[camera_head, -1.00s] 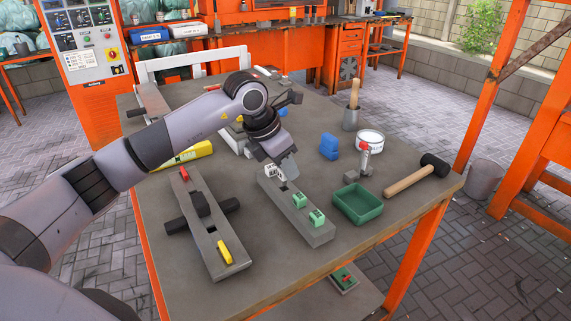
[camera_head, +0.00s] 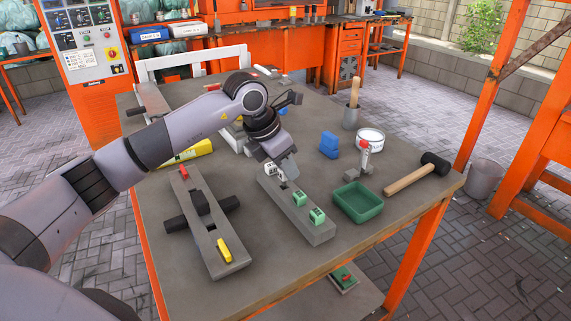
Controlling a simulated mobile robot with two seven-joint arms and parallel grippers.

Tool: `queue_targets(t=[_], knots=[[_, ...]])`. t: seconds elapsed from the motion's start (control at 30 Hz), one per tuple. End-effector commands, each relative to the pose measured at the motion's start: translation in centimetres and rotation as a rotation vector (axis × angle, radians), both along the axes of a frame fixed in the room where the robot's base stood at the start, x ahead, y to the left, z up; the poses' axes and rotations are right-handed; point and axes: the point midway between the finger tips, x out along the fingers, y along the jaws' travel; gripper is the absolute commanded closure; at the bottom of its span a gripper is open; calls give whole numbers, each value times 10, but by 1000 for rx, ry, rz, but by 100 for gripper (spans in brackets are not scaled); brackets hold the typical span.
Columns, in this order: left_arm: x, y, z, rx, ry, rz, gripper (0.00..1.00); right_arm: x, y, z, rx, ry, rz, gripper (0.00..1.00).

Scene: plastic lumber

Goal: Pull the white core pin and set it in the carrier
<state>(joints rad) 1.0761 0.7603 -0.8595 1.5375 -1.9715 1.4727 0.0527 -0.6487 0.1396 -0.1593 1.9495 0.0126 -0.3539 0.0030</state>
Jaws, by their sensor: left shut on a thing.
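My left gripper (camera_head: 284,170) reaches down over the far end of a long grey bar (camera_head: 316,238) and is shut on a small white piece with dark marks (camera_head: 270,170), which I take to be the white core pin. Its fingers hide part of it, and I cannot tell whether it touches the bar. Two green blocks (camera_head: 299,198) stand along the same bar. To the left lies a grey slotted bar (camera_head: 224,268) with a dark crosspiece (camera_head: 177,224), a red piece (camera_head: 183,172) and a yellow piece (camera_head: 224,250). Which bar is the carrier is unclear. My right gripper is not in view.
Right of the bar are a green tray (camera_head: 358,202), a blue object (camera_head: 329,146), a red-topped stand (camera_head: 364,158), a white tin (camera_head: 371,139) and a mallet (camera_head: 418,174). A yellow object (camera_head: 196,152) lies behind my left arm. The tabletop's near right is clear.

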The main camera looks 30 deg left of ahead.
Motion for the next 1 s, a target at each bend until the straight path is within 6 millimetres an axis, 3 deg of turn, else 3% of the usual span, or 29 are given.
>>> queue_targets(t=[0.3, 1.0], knots=[[0, 0, -11, 1, 1, 0, 100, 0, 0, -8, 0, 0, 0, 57], [0, 0, -17, 1, 1, 0, 100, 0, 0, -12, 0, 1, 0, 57]])
